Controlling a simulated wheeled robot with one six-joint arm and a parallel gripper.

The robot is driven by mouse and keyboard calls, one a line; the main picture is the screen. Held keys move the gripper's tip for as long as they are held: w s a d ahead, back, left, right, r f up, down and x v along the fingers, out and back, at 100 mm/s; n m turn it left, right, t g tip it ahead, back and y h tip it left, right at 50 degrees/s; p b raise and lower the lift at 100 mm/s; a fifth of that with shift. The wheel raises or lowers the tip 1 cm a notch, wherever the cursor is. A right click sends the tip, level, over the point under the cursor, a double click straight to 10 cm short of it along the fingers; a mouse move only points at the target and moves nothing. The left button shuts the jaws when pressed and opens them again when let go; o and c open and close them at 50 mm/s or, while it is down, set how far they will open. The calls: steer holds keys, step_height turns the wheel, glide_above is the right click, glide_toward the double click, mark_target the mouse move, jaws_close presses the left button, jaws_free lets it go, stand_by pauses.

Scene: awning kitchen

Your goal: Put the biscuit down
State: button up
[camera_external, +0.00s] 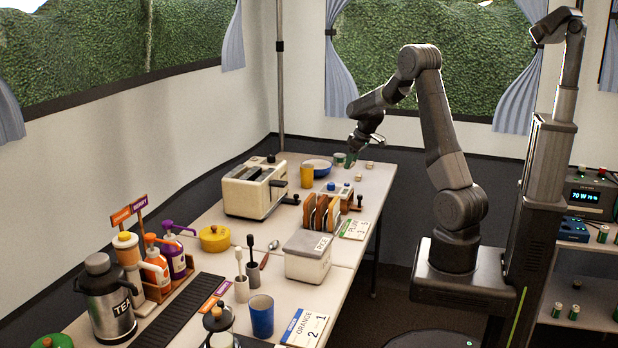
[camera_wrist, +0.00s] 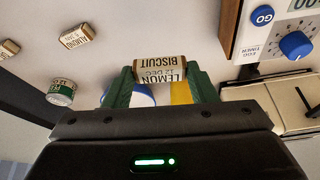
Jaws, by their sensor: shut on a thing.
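My gripper (camera_external: 350,156) is over the far end of the long table (camera_external: 378,190), near its back edge. In the wrist view its green fingers (camera_wrist: 161,76) are shut on the lemon biscuit (camera_wrist: 160,69), a small tan block with a label reading "LEMON 12 DEC BISCUIT". The biscuit sits between the fingertips, its label facing the camera. Whether it touches the table or hangs above it, I cannot tell. In the external view the biscuit is too small to make out.
Two other small biscuits, one labelled almond (camera_wrist: 77,37), lie apart beside a small green can (camera_wrist: 62,92). A blue bowl (camera_external: 317,167) and a yellow cup (camera_external: 307,176) stand close to my gripper. A timer with a blue knob (camera_wrist: 295,45) and a toaster (camera_external: 255,188) are nearby.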

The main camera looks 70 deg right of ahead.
steer(key=w+a+r+m+t+p, duration=0.15)
steer(key=w+m+t+p, duration=0.45)
steer(key=w+m, duration=1.1)
steer(key=w+a+r+m+t+p, duration=0.1)
steer(key=w+r+m+t+p, duration=0.15)
steer(key=w+m+p, duration=1)
steer(key=shift+w+d+f+m+t+y+b, duration=0.15)
steer(key=shift+w+f+m+b, duration=0.6)
steer(key=shift+f+b, duration=0.9)
steer(key=shift+w+f+m+t+y+b, duration=0.15)
steer(key=shift+w+f+m+b, duration=0.55)
steer(key=shift+f+b, duration=0.9)
steer(key=shift+w+d+f+m+t+b, duration=0.15)
steer(key=shift+w+f+m+b, duration=0.6)
steer(key=shift+f+b, duration=0.9)
steer(key=shift+s+f, duration=0.15)
steer(key=o, duration=1)
steer(key=shift+o, duration=0.2)
